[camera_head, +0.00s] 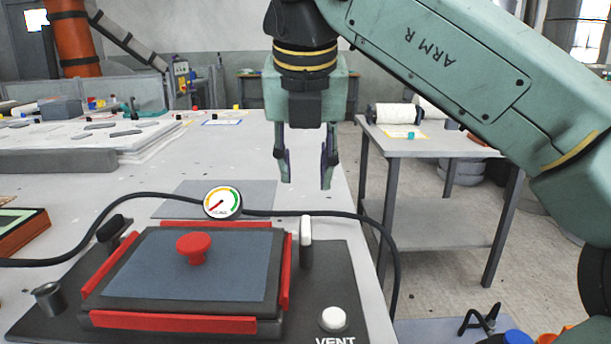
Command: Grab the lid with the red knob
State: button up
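The lid (236,274) is a flat blue-grey plate with a red knob (193,247) standing up from it, left of its middle. It lies on a dark box edged with red strips (172,322) at the front of the table. My gripper (306,172) points down, open and empty. It appears above and beyond the lid, up and to the right of the knob in the picture. Nothing is between its fingers, and it touches nothing. The knob is in full view.
A round gauge (222,202) stands behind the lid, with a black hose (140,196) running across the table. A dark lever with a white top (306,232) and a white VENT button (333,319) are right of the box. A side table (440,146) stands at right.

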aim_at(174, 270)
jog(key=k, duration=1)
